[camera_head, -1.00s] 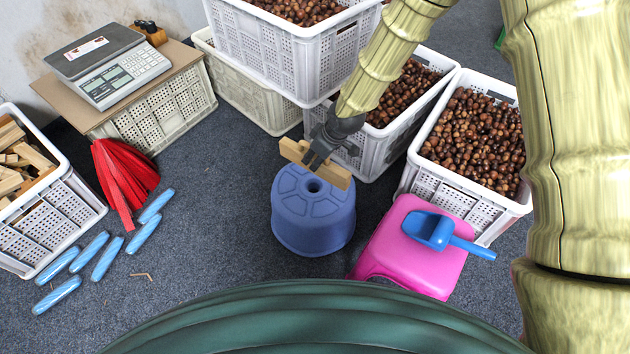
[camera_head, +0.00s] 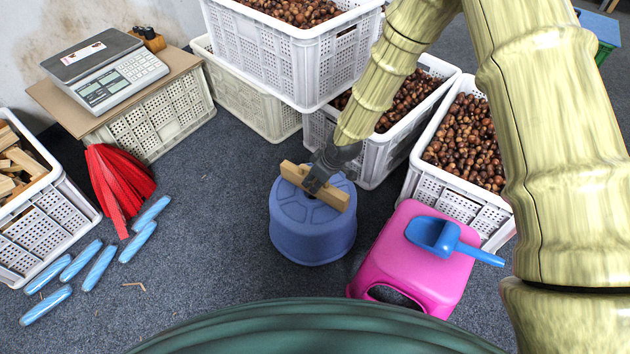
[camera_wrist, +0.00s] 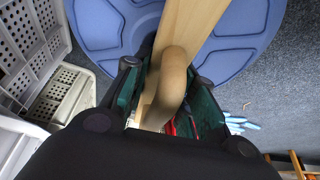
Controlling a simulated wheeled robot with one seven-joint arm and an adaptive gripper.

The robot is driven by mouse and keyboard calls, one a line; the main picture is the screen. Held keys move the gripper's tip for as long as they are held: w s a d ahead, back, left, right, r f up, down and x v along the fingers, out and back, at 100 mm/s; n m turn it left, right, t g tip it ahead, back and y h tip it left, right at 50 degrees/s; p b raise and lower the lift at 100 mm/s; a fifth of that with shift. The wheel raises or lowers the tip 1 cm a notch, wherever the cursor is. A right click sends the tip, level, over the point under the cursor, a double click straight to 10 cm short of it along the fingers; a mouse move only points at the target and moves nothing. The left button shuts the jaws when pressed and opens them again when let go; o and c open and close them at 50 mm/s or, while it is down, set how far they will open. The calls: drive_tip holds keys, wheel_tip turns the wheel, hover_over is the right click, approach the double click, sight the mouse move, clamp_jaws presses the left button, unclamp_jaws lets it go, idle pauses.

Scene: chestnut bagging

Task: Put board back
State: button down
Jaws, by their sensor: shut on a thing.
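A pale wooden board (camera_head: 334,197) with a rounded wooden handle (camera_wrist: 172,82) is in my gripper (camera_head: 314,184). The fingers are shut on the handle in the wrist view, one on each side of it. The board lies across the top of the blue round stool (camera_head: 312,235), which also shows under it in the wrist view (camera_wrist: 110,25). I cannot tell whether the board touches the stool top. The stool's centre hole is hidden by my gripper and the board.
A pink stool (camera_head: 395,262) with a blue scoop (camera_head: 436,236) stands to the right. Crates of chestnuts (camera_head: 465,207) stand behind. A scale (camera_head: 105,70), red mesh bags (camera_head: 115,185), blue rolls (camera_head: 98,268) and a crate of wood pieces (camera_head: 45,235) are at left.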

drive_tip(key=shift+f, duration=0.1)
drive_tip(key=c, duration=1.2)
unclamp_jaws()
drive_tip(key=shift+o, duration=0.2)
drive_tip(key=shift+d+r, duration=0.1)
drive_tip(key=shift+r, duration=0.3)
drive_tip(key=p+v, duration=0.4)
drive_tip(key=v, duration=0.7)
drive_tip(key=shift+r+p, duration=0.2)
drive_tip(key=shift+p, duration=0.15)
